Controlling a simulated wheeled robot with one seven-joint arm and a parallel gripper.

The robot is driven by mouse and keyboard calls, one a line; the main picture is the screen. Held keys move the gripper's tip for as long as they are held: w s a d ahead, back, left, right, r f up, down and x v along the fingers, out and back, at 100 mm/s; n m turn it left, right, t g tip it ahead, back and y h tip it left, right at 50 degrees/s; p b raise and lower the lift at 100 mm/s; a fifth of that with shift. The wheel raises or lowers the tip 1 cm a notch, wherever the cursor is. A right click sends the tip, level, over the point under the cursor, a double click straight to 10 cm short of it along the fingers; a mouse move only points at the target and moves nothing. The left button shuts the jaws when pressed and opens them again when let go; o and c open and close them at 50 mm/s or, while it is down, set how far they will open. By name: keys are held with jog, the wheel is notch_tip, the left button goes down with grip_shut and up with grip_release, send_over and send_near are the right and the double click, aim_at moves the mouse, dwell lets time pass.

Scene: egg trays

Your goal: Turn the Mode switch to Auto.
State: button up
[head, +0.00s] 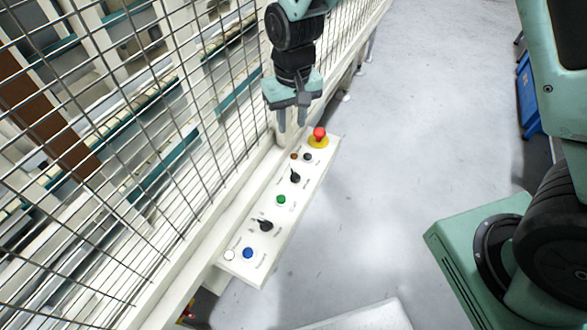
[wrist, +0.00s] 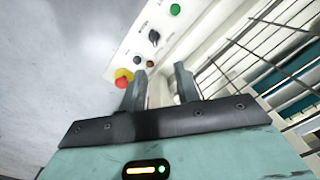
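A white control panel (head: 243,266) carries two black rotary switches. One black switch (head: 295,177) sits between the green button and the red emergency stop; it also shows in the wrist view (wrist: 154,36). The other black switch (head: 266,225) sits nearer, between the green and blue buttons. The labels are too small to read, so I cannot tell which one is the Mode switch. My gripper (head: 291,124) is over the far end of the panel, near the emergency stop. Its two fingers are apart and empty in the wrist view (wrist: 161,72).
A red emergency stop (head: 319,134) on a yellow base stands at the panel's far end. A green button (head: 281,200), blue button (head: 248,253) and white button (head: 229,255) also sit there. A wire fence (head: 130,130) runs along the left. The grey floor (head: 400,130) is open on the right.

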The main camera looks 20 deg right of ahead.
notch_tip(320, 180, down, 2)
jog(key=w, duration=0.2)
jog(key=p, duration=0.2)
send_near(293, 169)
notch_tip(293, 169, down, 9)
jog(key=shift+s+a+r, duration=0.1)
jog(key=shift+s+r, duration=0.05)
grip_shut()
